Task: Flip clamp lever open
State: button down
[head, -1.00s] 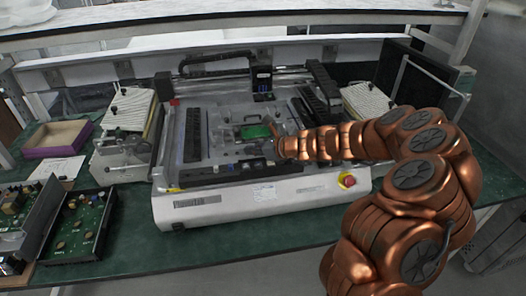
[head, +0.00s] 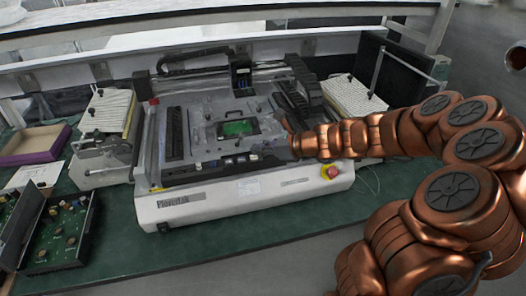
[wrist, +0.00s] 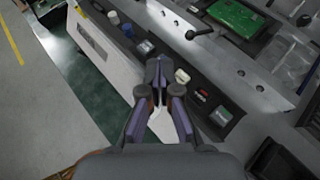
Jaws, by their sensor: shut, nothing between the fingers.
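A small black lever with a round knob (wrist: 199,34) stands out near the front edge of the machine bed in the wrist view; I take it for the clamp lever. It is too small to tell apart in the head view. A green circuit board (head: 237,128) sits in a dark frame on the machine bed; part of it shows at the top of the wrist view (wrist: 238,14). My gripper (wrist: 157,72) is shut and empty, over the machine's front panel and apart from the lever. In the head view its tip (head: 290,138) is right of the board.
The front panel has a pale button (wrist: 182,76) and dark switches close to my fingers. A red stop button (head: 332,172) is on the machine's front right. A gantry (head: 241,75) spans behind the board.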

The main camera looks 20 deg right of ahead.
jog(key=shift+s+d+r, duration=0.3)
jog(key=shift+s+d, duration=0.05)
jog(key=shift+s, duration=0.2)
jog(key=s+a+r+n+g+h, duration=0.1)
jog(key=s+a+n+g, duration=0.3)
jog(key=s+a+n, duration=0.5)
jog(key=s+a+r+n+g, duration=0.1)
jog(key=s+a+n+g, duration=0.3)
jog(key=s+n, duration=0.5)
jog(key=s+d+n+g+h, duration=0.1)
jog(key=s+d+n+h, duration=0.1)
jog(key=s, duration=0.4)
jog(key=s+d+n+g+h, duration=0.1)
jog(key=s+d+n+h, duration=0.2)
jog(key=s+d+n, duration=0.1)
jog(key=s+d+f+n+h, duration=0.1)
jog(key=s+d+n+h, duration=0.1)
jog(key=s, duration=0.7)
jog(key=shift+d+n+g+h, duration=0.4)
jog(key=shift+d+n, duration=0.2)
jog(key=shift+d, duration=0.65)
jog(key=shift+a+f, duration=0.1)
